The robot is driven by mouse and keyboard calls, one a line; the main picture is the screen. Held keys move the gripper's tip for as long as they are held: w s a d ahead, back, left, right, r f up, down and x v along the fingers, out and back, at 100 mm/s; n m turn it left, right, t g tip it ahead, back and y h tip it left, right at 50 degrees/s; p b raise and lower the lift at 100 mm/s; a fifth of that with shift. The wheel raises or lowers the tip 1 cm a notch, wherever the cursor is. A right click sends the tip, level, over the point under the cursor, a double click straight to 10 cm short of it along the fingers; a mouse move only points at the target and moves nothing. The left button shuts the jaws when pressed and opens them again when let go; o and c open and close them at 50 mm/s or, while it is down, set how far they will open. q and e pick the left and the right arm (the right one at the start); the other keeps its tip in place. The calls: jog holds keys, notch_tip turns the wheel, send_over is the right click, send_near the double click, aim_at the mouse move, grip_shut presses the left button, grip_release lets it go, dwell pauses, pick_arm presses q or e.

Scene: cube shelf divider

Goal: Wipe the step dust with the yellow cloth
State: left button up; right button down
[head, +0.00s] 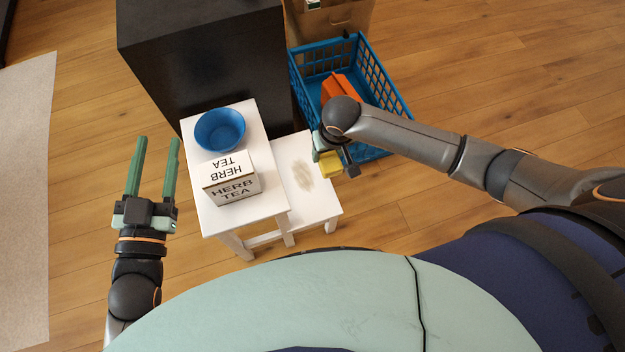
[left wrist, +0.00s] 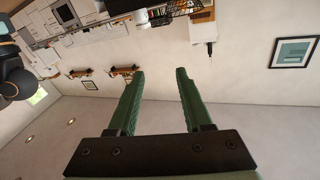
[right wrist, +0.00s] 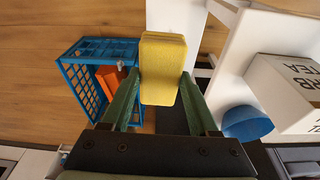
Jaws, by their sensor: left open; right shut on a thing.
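The yellow cloth (head: 329,164) is a thick folded pad. My right gripper (right wrist: 160,95) is shut on the yellow cloth (right wrist: 161,65), which sticks out between its fingers. In the head view my right gripper (head: 326,150) is over the right edge of the low white step (head: 318,203). A brownish dust patch (head: 302,176) lies on the step, just left of the cloth. I cannot tell whether the cloth touches the step. My left gripper (head: 155,160) is open and empty, left of the white stool; its fingers also show apart in the left wrist view (left wrist: 157,95).
The stool's higher top (head: 263,211) holds a blue bowl (head: 220,129) and a herb tea box (head: 231,178). A black cabinet (head: 200,50) stands behind. A blue crate (head: 372,75) with an orange item (head: 345,88) is behind the right arm. Wood floor is free at right.

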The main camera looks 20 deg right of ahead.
pick_arm(q)
jog(key=s+d+r+m+t+h+b, duration=0.2)
jog(key=s+r+m+h+b, duration=0.5)
jog(key=b, duration=0.5)
jog(key=t+h, duration=0.1)
jog(key=h, duration=0.1)
jog(key=shift+s+d+r+t+h, duration=0.15)
jog(key=shift+s+r+t+h, duration=0.1)
jog(key=shift+t+h, duration=0.15)
pick_arm(e)
jog(key=w+a+f, duration=0.1)
jog(key=w+f, duration=0.2)
jog(key=f, duration=0.7)
jog(key=w+a+f, duration=0.1)
jog(key=w+f, duration=0.1)
jog(key=f, duration=0.8)
jog(key=shift+w, duration=0.4)
pick_arm(q)
jog(key=shift+w, duration=0.1)
pick_arm(e)
jog(key=shift+f, duration=0.1)
